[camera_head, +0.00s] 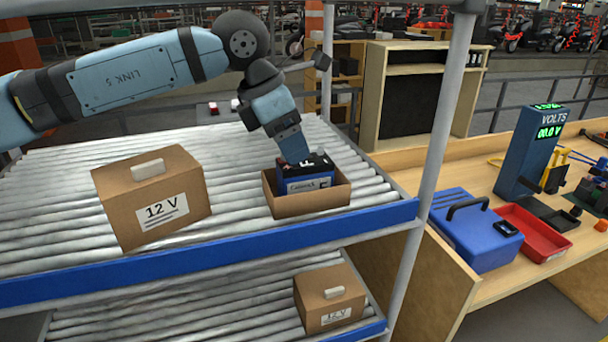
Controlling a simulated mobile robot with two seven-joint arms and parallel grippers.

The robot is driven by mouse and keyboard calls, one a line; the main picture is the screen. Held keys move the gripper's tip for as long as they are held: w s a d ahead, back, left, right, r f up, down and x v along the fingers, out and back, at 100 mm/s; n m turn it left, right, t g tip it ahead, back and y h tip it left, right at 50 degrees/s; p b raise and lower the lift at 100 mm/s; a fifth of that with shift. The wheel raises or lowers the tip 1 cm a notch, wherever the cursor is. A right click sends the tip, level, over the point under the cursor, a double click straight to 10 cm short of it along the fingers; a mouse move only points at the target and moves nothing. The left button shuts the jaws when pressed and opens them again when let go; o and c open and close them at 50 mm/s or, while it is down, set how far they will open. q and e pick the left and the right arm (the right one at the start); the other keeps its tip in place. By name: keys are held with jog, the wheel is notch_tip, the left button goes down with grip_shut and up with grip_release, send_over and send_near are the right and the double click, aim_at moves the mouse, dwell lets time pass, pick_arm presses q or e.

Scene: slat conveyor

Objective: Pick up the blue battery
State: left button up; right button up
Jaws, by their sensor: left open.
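The blue battery (308,185) with a black top stands in an open cardboard box (312,201) on the upper roller shelf. My left arm comes in from the left and bends down over the box. My left gripper (296,157) is open at the top of the battery, pointing down. Its fingertips are partly hidden against the black top, so I cannot tell if they touch it. My right gripper is not in view.
A closed 12 V box (151,197) stands left on the upper shelf; another (329,298) is on the lower shelf. A grey post (437,130) rises right of the battery. A bench holds a blue case (474,232), red tray (543,236) and volt meter (528,155).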

aim_at(305, 164)
pick_arm(q)
jog(key=shift+d+f, duration=0.3)
jog(key=shift+f, duration=0.05)
jog(key=p+x, duration=0.1)
jog(key=x, duration=0.3)
jog(key=shift+w+d+f+p, duration=0.15)
jog(key=shift+d+f+p, duration=0.15)
jog(key=shift+p, duration=0.05)
jog(key=c, duration=0.8)
